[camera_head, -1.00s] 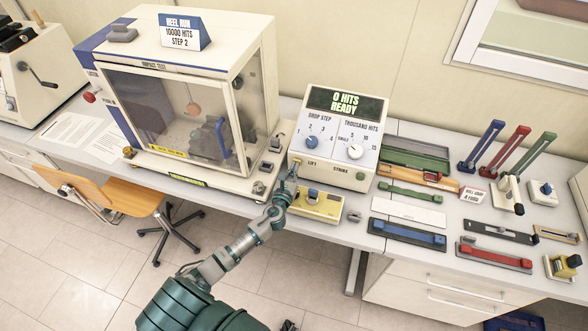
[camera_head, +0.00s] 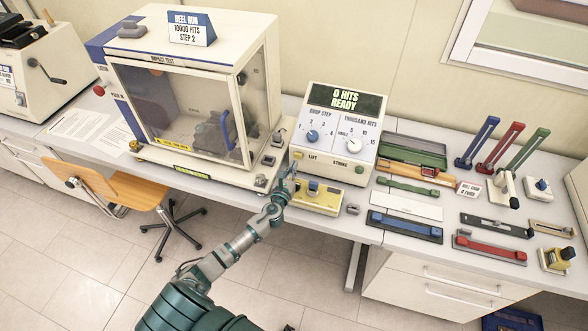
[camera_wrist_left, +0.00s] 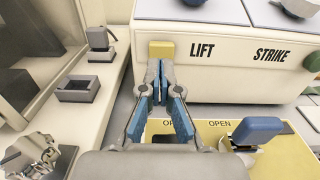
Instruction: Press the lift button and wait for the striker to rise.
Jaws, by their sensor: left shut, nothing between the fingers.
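The yellow lift button (camera_wrist_left: 161,50) is on the front of the control box, left of the word LIFT; it also shows in the head view (camera_head: 298,155). My left gripper (camera_head: 291,171) is shut and empty. In the left wrist view its fingertips (camera_wrist_left: 160,66) are just below the button; I cannot tell if they touch it. The display (camera_head: 345,100) reads "0 HITS READY". The impact test cabinet (camera_head: 258,95) stands left of the box. The striker does not show through its window now. My right gripper is not in view.
A yellow fixture (camera_head: 322,200) with a blue knob (camera_wrist_left: 257,130) stands on the bench below the box. The green strike button (camera_head: 359,171) is at the box's right. Several coloured tools lie on the bench to the right. An orange chair (camera_head: 125,186) stands in front.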

